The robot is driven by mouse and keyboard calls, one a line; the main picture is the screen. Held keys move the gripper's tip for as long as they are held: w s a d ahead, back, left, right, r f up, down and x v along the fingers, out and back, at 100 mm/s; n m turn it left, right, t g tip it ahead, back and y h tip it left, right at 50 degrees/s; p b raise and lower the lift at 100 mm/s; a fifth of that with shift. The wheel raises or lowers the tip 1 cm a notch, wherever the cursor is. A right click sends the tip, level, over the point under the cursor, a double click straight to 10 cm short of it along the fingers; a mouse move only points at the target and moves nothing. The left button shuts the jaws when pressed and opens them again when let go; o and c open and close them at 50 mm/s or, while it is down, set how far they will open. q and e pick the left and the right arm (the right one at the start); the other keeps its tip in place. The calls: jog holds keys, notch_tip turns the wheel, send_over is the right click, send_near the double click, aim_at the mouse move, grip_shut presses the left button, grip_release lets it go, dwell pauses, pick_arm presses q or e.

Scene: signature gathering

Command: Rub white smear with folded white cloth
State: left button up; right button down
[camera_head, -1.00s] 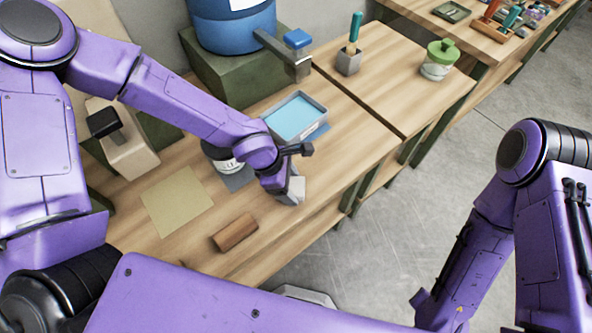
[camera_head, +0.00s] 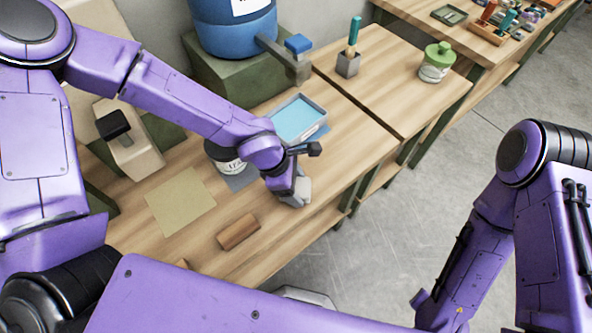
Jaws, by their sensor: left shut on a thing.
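My left gripper (camera_head: 292,194) is low over the workbench (camera_head: 335,190), near its front edge. It is shut on the folded white cloth (camera_head: 299,196), a small whitish bundle at its fingers. The cloth appears to be at the bench surface, but I cannot tell how firmly it touches. The white smear cannot be made out; the gripper and cloth may hide it. My right arm hangs at the right over the floor, and its gripper cannot be made out.
A tray of blue liquid (camera_head: 298,118) stands just behind my left gripper, beside a dark labelled can (camera_head: 222,160). A wooden block (camera_head: 238,232) and a tan sheet (camera_head: 180,201) lie to the left. A blue barrel (camera_head: 232,28) with a tap, a green-lidded jar (camera_head: 437,62) and a brush holder (camera_head: 348,64) stand farther back.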

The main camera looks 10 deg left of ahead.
aim_at(305, 188)
pick_arm(q)
notch_tip(305, 188, up, 3)
jog(key=shift+f+p, duration=0.1)
jog(key=shift+p, duration=1)
jog(key=shift+r+p, duration=0.4)
jog(key=shift+r, duration=0.65)
